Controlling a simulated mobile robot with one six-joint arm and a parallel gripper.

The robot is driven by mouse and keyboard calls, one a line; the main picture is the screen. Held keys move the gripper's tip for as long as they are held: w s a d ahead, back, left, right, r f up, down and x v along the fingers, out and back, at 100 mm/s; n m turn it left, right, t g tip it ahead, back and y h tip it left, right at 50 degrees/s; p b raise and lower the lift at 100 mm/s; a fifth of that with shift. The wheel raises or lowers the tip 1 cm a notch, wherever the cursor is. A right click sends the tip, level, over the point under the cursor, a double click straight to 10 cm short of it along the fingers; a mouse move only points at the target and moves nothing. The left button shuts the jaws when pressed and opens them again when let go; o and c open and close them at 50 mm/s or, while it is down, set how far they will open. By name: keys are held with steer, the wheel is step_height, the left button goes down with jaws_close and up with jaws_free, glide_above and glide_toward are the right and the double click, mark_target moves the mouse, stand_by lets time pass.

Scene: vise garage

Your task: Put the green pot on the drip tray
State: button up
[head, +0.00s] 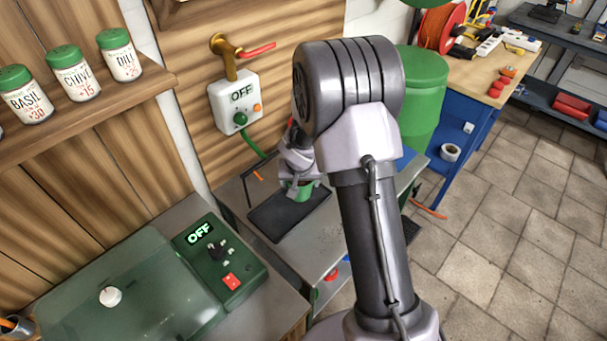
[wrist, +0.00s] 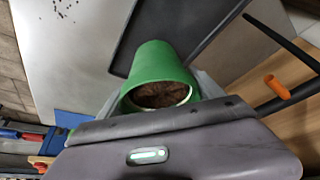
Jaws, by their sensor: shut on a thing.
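The green pot (head: 302,192) is in my gripper (head: 300,178), over the far right part of the dark drip tray (head: 275,225) in the head view. In the wrist view the green pot (wrist: 162,62) sits between the fingers of my gripper (wrist: 158,98), with brown soil showing in its mouth. The drip tray (wrist: 122,50) shows behind the pot there, its edge partly hidden by it. My gripper is shut on the pot. Whether the pot's base touches the tray cannot be told. My arm hides part of the bench in the head view.
A tap (head: 232,55) and a white OFF box (head: 235,100) are on the wall behind the tray. A thin black pipe with an orange tip (wrist: 277,87) is close to my gripper. Dark crumbs (wrist: 62,10) lie on the grey bench (wrist: 60,60). A green machine (head: 220,260) stands front left.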

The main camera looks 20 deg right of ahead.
mark_target(303, 183)
steer(key=shift+w+d, duration=0.95)
steer(key=shift+d, duration=0.05)
step_height(303, 183, down, 4)
steer(key=shift+f+b, duration=0.15)
steer(key=shift+b, duration=0.85)
steer(key=shift+r, duration=0.25)
steer(key=shift+c, duration=0.9)
steer(key=shift+f, duration=0.25)
steer(key=o, duration=1.7)
steer(key=shift+r, duration=0.1)
